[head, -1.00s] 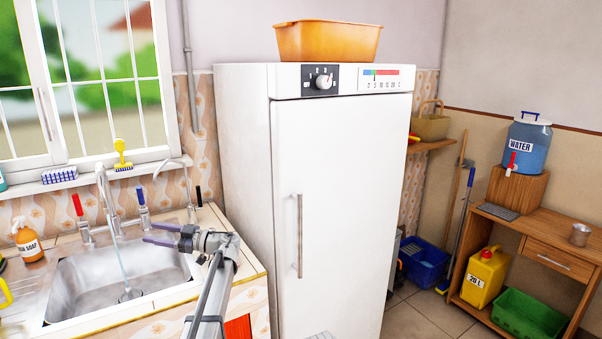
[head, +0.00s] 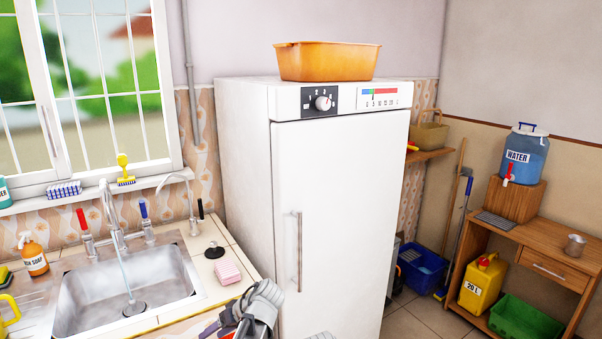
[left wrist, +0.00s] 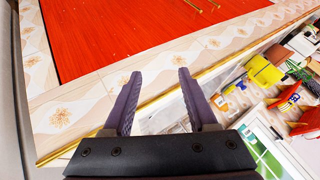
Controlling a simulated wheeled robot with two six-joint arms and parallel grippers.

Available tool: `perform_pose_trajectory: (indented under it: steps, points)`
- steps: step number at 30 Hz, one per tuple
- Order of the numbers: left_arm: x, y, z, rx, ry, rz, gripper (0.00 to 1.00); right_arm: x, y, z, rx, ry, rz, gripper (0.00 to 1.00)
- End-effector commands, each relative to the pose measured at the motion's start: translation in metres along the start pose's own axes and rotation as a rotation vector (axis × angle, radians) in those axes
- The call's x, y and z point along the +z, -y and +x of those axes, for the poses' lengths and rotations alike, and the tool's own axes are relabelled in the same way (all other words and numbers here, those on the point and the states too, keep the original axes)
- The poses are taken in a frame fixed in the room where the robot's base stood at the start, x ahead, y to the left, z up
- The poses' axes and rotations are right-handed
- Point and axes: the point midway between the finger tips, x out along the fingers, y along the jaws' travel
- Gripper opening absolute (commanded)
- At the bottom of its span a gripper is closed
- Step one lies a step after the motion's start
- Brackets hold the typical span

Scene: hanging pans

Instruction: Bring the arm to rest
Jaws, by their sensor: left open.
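My left gripper (head: 217,330) is at the bottom edge of the head view, low in front of the sink counter and left of the fridge. Its two purple fingers are partly cut off there. In the left wrist view the same gripper (left wrist: 157,78) shows its fingers apart with nothing between them. Beyond the fingers is a red panel (left wrist: 140,30) with a pale flowered tile border. My right gripper does not show in either view.
The sink (head: 130,290) has water running from its tap. A pink sponge (head: 228,272) and a black plug lie on the counter to its right. The white fridge (head: 340,190) stands close to the right of my arm, with an orange tub (head: 325,62) on top.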

Motion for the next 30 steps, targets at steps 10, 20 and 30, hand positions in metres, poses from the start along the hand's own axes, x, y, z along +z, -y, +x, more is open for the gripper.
perform_pose_trajectory:
  steps: [10, 20, 30]
  points:
    - [0.179, -0.009, -0.099, 0.517, 0.222, 0.735, 0.58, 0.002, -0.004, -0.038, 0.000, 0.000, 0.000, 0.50]
    - [0.213, -0.011, -0.122, 0.649, 0.238, 0.895, 0.58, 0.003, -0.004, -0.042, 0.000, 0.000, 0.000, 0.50]
    - [0.212, -0.011, -0.121, 0.647, 0.238, 0.891, 0.58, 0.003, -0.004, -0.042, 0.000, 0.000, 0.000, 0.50]
